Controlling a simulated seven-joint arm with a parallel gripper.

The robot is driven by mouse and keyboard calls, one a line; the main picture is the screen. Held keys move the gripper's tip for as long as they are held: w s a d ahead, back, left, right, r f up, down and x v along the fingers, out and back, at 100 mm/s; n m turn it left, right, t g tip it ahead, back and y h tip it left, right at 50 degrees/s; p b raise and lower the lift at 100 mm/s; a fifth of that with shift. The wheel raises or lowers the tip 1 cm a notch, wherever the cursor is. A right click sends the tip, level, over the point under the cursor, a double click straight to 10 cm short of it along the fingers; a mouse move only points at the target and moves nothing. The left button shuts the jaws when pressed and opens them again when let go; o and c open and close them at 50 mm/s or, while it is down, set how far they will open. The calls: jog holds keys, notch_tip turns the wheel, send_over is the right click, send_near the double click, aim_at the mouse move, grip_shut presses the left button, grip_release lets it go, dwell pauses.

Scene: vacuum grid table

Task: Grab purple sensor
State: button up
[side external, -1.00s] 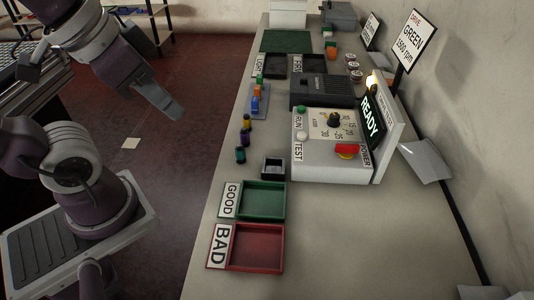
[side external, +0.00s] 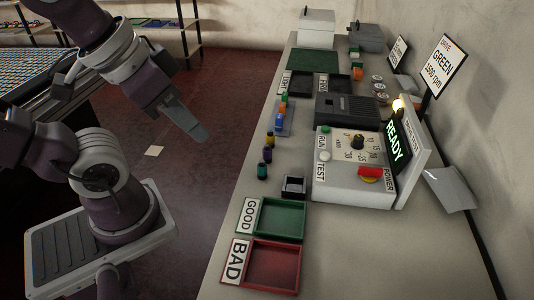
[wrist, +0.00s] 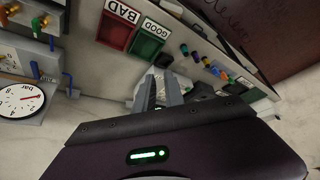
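The purple sensor (side external: 267,154) is a small upright cylinder near the left edge of the table. It stands between a teal sensor (side external: 262,172) and a yellow-topped one (side external: 270,138). It also shows, small, in the wrist view (wrist: 194,55). My gripper (side external: 200,132) is to the left of the table edge, raised and apart from the sensors. In the wrist view the two grey fingers (wrist: 160,92) show a gap between them and hold nothing. In the side view the fingers overlap, so their gap is hidden there.
A blue rack (side external: 287,127) with several coloured sensors stands behind. A green GOOD tray (side external: 282,236) and red BAD tray (side external: 298,268) are at the front. A small dark socket box (side external: 294,186) and the tester (side external: 332,192) stand to the right.

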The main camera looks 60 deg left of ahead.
jog(key=o, duration=0.7)
jog(key=shift+c, duration=0.2)
